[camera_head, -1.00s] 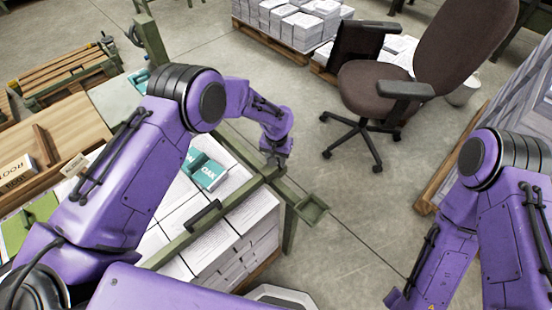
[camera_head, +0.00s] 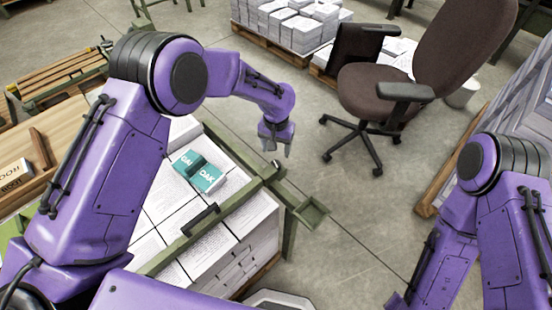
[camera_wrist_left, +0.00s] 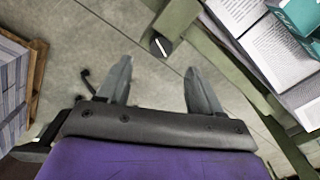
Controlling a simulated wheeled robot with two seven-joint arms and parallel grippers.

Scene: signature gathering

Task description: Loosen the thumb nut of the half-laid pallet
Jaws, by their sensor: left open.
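The half-laid pallet, with its stacks of printed sheets (camera_head: 224,240), stands inside a green frame (camera_head: 190,238) in the head view. A small dark knob with a pale bar (camera_wrist_left: 160,47), which looks like the thumb nut, sits at the frame's end in the left wrist view. My left gripper (camera_head: 276,150) hangs by the frame's far corner, open and empty. In the left wrist view its fingers (camera_wrist_left: 160,86) are spread apart, with the knob beyond and between them, not touched. My right arm shows at the right; its gripper is out of view.
A small green tray (camera_head: 312,213) juts from the frame corner. A brown office chair (camera_head: 385,92) stands beyond. Paper stacks on a pallet (camera_head: 290,25) stand at the back. Bare floor lies between frame and chair.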

